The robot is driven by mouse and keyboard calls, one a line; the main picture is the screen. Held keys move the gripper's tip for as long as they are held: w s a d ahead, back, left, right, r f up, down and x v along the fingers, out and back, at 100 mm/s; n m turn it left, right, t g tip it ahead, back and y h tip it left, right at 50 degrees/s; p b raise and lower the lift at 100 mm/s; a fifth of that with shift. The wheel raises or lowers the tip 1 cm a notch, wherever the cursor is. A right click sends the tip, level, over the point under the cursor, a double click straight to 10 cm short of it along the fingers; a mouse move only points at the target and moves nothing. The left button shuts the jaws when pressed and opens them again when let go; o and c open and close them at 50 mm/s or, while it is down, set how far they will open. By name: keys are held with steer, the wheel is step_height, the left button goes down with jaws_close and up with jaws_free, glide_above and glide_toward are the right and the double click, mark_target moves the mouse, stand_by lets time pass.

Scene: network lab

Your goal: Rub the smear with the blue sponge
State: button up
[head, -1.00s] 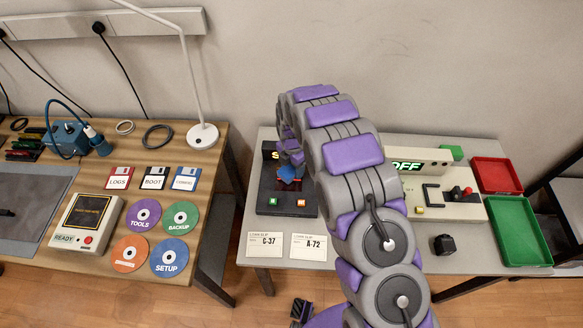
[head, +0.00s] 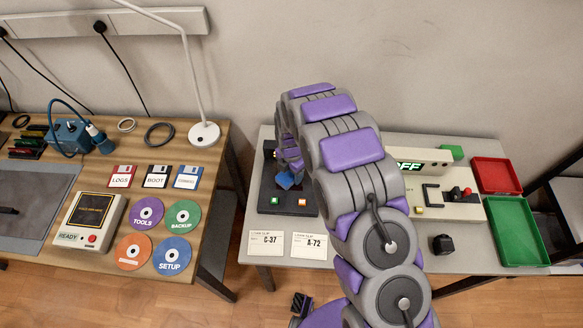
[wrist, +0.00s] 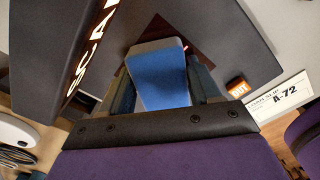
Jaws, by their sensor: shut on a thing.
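The blue sponge (wrist: 160,80) is between the fingers of my gripper (wrist: 163,86) in the wrist view. My gripper is shut on it. In the head view the sponge (head: 287,181) shows as a small blue patch over the dark scanner unit (head: 275,203), below my arm's bend. In the wrist view the scanner unit's dark panel (wrist: 235,35) with lit lettering lies just beyond the sponge. A small red light shows beside the sponge. I cannot tell whether the sponge touches the panel. No smear can be made out; sponge and arm hide part of the unit.
Two paper slips, C-37 (head: 266,244) and A-72 (head: 309,246), lie at the grey table's front edge. A beige device reading OFF (head: 455,198), a red tray (head: 495,176) and a green tray (head: 516,232) stand at right. A wooden desk with discs (head: 146,212) is at left.

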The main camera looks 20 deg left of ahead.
steer(key=shift+w+a+p, duration=0.15)
steer(key=shift+w+a, duration=0.1)
steer(key=shift+w, duration=0.4)
steer(key=shift+w+a+p, duration=0.15)
steer(key=shift+w+a, duration=0.1)
steer(key=shift+w, duration=0.35)
steer(key=shift+w+r+p, duration=0.4)
steer(key=shift+w+r, duration=0.05)
steer(key=shift+w, duration=0.2)
steer(key=shift+s+d+f+p, duration=0.1)
steer(key=shift+s+p, duration=0.15)
steer(key=shift+s, duration=0.5)
steer(key=shift+s+d+f+p, duration=0.1)
steer(key=shift+s+p, duration=0.15)
steer(key=shift+s, duration=0.5)
steer(key=shift+s+d, duration=0.2)
steer(key=shift+s, duration=0.2)
steer(key=shift+s+r+p, duration=0.1)
steer(key=shift+r+p, duration=0.4)
steer(key=shift+r, duration=0.6)
steer(key=shift+r+p, duration=0.55)
steer(key=shift+r, duration=1.25)
